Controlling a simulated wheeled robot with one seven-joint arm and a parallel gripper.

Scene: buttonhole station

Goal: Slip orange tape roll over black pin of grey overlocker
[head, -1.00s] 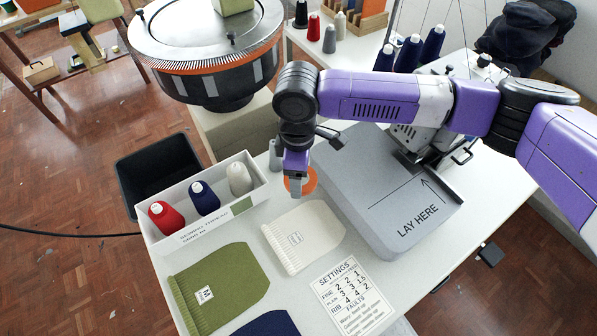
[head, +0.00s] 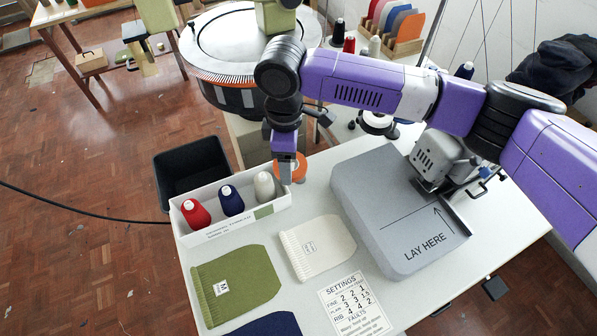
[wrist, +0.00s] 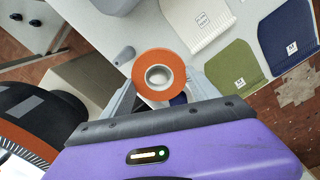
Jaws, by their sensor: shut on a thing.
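The orange tape roll (head: 298,167) is in my gripper (head: 286,172), above the table behind the thread tray. In the wrist view the roll (wrist: 143,87) is seen face-on between the two grey fingers (wrist: 160,90), its pale core ring and hole showing. My gripper is shut on it. The grey machine (head: 438,157) stands at the right, behind a grey plate (head: 400,215) marked LAY HERE. I take it to be the overlocker, but cannot be sure. I cannot make out its black pin.
The thread tray (head: 238,224) holds red, navy and white cones, beside a black bin (head: 190,168). Green (head: 235,285) and cream (head: 316,246) knit pieces and a settings sheet (head: 353,305) lie in front. A large round machine (head: 238,50) stands close behind my gripper.

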